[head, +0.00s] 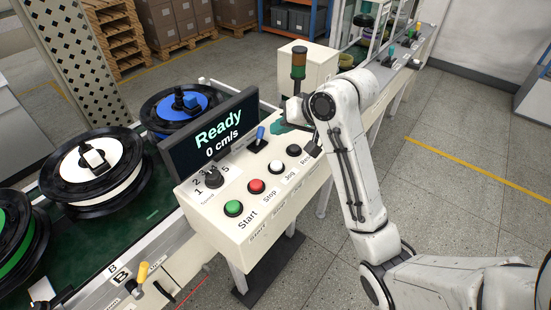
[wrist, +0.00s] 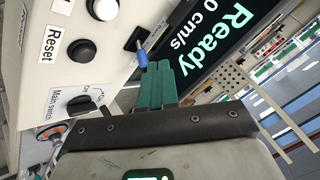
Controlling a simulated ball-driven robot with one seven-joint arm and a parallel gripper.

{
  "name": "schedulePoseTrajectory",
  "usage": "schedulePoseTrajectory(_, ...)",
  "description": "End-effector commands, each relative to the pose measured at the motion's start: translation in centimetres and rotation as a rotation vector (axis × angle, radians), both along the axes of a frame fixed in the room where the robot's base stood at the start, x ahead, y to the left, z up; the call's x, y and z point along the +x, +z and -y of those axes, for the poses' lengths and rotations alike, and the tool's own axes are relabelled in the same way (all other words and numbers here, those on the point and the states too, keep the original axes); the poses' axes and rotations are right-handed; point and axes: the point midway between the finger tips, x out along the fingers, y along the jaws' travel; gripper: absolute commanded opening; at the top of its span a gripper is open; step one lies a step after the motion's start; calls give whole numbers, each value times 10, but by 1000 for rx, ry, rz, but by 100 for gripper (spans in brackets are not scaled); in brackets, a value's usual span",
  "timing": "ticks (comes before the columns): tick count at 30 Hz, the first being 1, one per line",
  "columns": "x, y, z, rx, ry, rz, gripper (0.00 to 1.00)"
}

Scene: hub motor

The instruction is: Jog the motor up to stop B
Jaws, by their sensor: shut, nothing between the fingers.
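The control box (head: 240,215) carries a green Start button (head: 233,208), a red Stop button (head: 256,186), a white Jog button (head: 275,166) and a black Reset button (head: 294,150). Its display (head: 212,135) reads "Ready, 0 cm/s". Black-rimmed wheel-like motors lie on the green belt (head: 150,210): one blue (head: 180,103), one white (head: 70,170), one green (head: 12,240).
A speed knob (head: 212,178) sits left of the buttons. The wrist view shows the main switch (wrist: 82,104). A signal tower (head: 299,62) stands behind the box. A patterned column (head: 75,60) rises behind the belt. The floor at right is clear.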

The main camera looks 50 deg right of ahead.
Motion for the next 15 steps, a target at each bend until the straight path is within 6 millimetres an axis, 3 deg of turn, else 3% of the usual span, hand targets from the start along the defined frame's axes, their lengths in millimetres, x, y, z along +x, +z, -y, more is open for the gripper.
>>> schedulePoseTrajectory(15,0,-7,0,-1,1,0,0)
